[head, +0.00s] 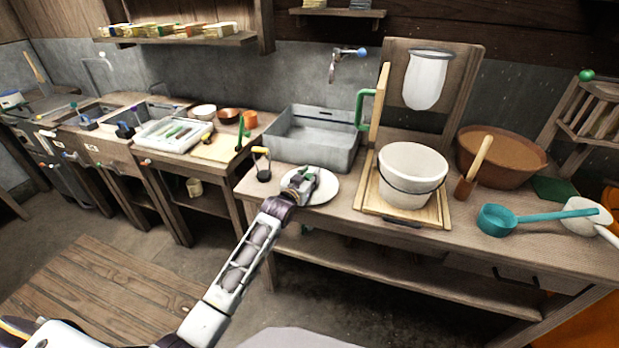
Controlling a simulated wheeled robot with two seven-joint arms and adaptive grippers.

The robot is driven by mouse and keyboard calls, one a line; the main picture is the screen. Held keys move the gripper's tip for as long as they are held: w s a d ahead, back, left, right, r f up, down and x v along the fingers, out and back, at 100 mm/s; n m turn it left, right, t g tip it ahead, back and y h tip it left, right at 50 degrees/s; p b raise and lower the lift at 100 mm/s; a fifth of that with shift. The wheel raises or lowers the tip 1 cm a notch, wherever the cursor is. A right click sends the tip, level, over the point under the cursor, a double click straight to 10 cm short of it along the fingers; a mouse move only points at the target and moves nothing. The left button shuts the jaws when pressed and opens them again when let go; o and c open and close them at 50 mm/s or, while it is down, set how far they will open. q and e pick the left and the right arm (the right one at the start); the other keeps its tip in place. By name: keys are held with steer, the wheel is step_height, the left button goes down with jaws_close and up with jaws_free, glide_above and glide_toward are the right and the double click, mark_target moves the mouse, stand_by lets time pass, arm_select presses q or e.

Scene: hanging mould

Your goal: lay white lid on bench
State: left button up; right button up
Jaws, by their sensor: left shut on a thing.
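The white lid (322,188) is a round, pale disc at the front of the wooden bench (480,262), between the grey basin and the white bucket. My left gripper (303,180) reaches in from the lower left and is shut on the white lid near its middle, covering its left part. The lid looks about level and close to the bench top. I cannot tell whether it touches the bench. My right gripper is not in view.
A white bucket (408,170) stands on a wooden board right of the lid. A grey basin (313,137) is behind it, and a small yellow-handled tool (263,164) is to its left. A teal ladle (497,220) and brown bowl (500,157) are further right.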

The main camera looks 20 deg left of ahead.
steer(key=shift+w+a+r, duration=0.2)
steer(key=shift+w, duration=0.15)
arm_select(q)
steer(key=shift+f, duration=0.15)
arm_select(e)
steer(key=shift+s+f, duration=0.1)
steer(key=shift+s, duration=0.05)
arm_select(q)
steer(key=o, duration=1)
steer(key=shift+o, duration=0.2)
